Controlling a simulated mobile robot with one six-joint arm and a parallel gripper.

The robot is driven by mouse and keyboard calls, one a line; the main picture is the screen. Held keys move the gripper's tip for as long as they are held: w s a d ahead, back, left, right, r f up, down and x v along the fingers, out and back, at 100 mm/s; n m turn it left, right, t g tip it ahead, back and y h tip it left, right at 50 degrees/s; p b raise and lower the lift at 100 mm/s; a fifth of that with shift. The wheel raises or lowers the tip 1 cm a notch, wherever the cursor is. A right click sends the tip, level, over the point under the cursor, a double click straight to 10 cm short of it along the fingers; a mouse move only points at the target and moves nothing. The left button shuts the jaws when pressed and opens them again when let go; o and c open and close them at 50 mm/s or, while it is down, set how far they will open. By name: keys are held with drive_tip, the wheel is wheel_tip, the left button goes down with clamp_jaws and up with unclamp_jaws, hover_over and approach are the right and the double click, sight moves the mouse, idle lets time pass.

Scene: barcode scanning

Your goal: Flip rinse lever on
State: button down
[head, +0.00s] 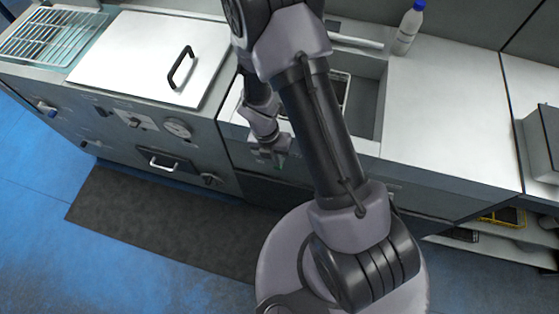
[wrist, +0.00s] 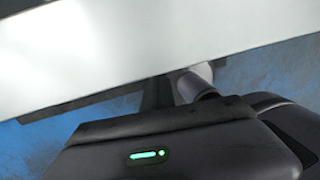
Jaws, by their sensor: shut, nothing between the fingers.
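My gripper (head: 272,158) hangs at the front edge of the counter, before the front panel just left of the sink. It is small in the head view, and it is shut and empty. I cannot tell for certain which fitting is the rinse lever. The front panel (head: 130,150) to the gripper's left carries several small controls. The gripper is apart from these. The wrist view shows no lever.
A white lid with a black handle (head: 181,68) covers the left unit, beside a wire rack (head: 52,36). A round gauge (head: 177,128) and a drawer handle (head: 163,164) are on the panel. A dark mat (head: 150,222) lies on the floor.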

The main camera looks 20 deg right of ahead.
drive_tip(key=shift+s+d+f+p, duration=0.1)
drive_tip(key=shift+s+f+p, duration=0.2)
drive_tip(key=shift+f, duration=0.25)
drive_tip(key=shift+w+d+f, duration=0.1)
drive_tip(key=shift+w+f, duration=0.1)
drive_tip(key=shift+f, duration=0.75)
drive_tip(key=shift+f+p, duration=0.4)
drive_tip(key=shift+f, duration=0.55)
drive_tip(key=shift+w+f, duration=0.1)
